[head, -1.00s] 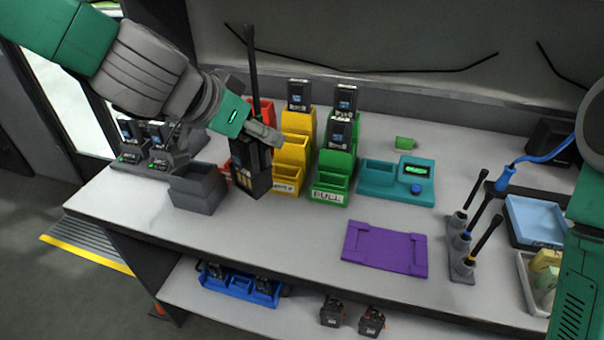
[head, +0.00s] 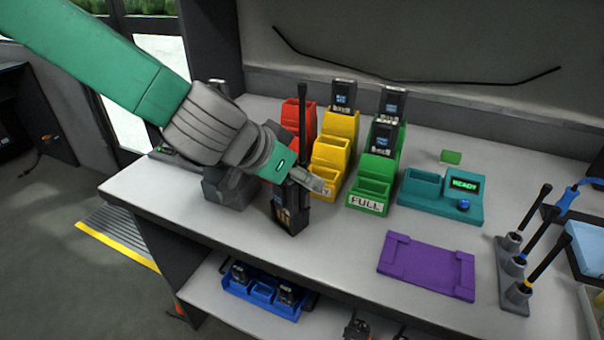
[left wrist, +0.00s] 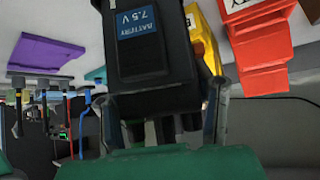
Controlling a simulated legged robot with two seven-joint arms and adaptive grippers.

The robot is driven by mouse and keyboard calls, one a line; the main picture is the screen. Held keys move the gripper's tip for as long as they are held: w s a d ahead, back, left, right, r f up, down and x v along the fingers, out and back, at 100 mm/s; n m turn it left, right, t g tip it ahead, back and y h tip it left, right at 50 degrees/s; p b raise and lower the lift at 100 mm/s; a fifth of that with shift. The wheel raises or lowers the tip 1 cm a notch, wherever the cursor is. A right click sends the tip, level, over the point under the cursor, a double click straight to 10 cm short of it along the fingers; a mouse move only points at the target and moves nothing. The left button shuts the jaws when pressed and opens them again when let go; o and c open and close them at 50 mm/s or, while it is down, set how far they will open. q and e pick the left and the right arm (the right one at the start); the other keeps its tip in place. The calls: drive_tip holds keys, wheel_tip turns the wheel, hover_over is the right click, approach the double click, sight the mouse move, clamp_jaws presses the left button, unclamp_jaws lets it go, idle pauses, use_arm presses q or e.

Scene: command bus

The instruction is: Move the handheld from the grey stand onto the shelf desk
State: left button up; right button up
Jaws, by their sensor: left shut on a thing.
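The handheld (head: 290,210) is a black radio with a tall antenna. My left gripper (head: 308,182) is shut on its upper body; the antenna points up. In the left wrist view the handheld (left wrist: 150,55), with a "7.5 V battery" label, sits between the gripper's fingers (left wrist: 162,115). I cannot tell whether its base touches the white worktop. The grey stand (head: 228,192) is left of it, partly hidden behind my left arm. The desk (head: 350,240) has a white top and a lower shelf (head: 210,285). My right gripper is out of view.
Red (head: 298,120), yellow (head: 330,160) and green (head: 375,180) battery racks stand just behind and right of the handheld. A teal tester (head: 455,205), purple mat (head: 428,265) and antenna holder (head: 512,270) are further right. A blue tray (head: 262,293) lies on the lower shelf. The worktop's front strip is clear.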

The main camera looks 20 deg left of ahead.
use_arm(q)
drive_tip(key=o, duration=1.5)
drive_tip(key=shift+f, duration=0.1)
drive_tip(key=shift+p+v, duration=0.95)
drive_tip(key=shift+v, duration=5.15)
drive_tip(key=shift+d, duration=0.1)
